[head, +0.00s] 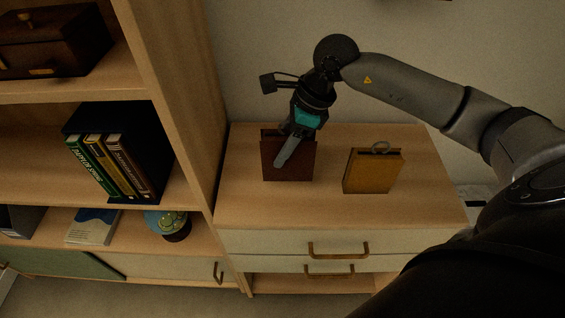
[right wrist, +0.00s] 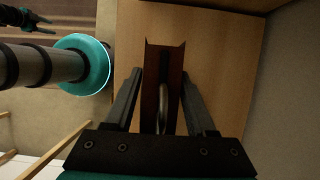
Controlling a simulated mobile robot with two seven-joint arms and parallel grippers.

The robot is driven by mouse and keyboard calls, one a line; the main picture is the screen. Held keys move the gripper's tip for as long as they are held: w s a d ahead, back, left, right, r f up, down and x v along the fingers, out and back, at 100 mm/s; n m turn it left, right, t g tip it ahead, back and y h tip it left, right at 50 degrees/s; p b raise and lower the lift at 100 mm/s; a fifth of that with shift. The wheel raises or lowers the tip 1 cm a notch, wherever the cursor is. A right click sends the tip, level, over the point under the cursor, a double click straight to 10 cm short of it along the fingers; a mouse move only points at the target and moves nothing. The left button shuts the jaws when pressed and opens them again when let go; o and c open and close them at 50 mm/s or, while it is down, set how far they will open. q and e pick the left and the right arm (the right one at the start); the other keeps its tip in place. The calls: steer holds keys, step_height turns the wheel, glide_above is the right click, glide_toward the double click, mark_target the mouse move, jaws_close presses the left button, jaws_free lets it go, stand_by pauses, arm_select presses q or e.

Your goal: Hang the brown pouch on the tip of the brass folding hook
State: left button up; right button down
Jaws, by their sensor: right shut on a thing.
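The brown pouch (head: 272,160) stands at the back left of the wooden cabinet top. My right gripper (head: 288,152) reaches down over it and is shut on it. In the right wrist view, the pouch (right wrist: 151,80) lies between the two fingers (right wrist: 163,100), seen from above, with a grey metal ring (right wrist: 163,108) partly showing in it. I cannot tell whether the pouch touches the cabinet top. A dark claw-like shape at the top left of the right wrist view may be my left gripper (right wrist: 30,20). I see no brass folding hook in either view.
A mustard pouch (head: 372,172) with a ring (head: 380,148) stands to the right on the cabinet top (head: 330,210). A shelf unit (head: 170,80) with books (head: 105,165), a wooden box (head: 50,45) and a globe-like ornament (head: 168,224) rises on the left. The cabinet top's front is clear.

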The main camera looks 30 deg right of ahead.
steer(key=shift+f+b, duration=0.3)
steer(key=shift+f, duration=2.1)
steer(key=shift+f, duration=0.25)
steer(key=shift+c, duration=1.1)
jaws_free()
steer(key=shift+d+r, duration=0.1)
steer(key=shift+r, duration=0.1)
steer(key=v, duration=0.5)
steer(key=p+v, duration=0.1)
steer(key=v, duration=0.9)
steer(key=shift+a+r, duration=0.1)
steer(key=shift+a, duration=0.3)
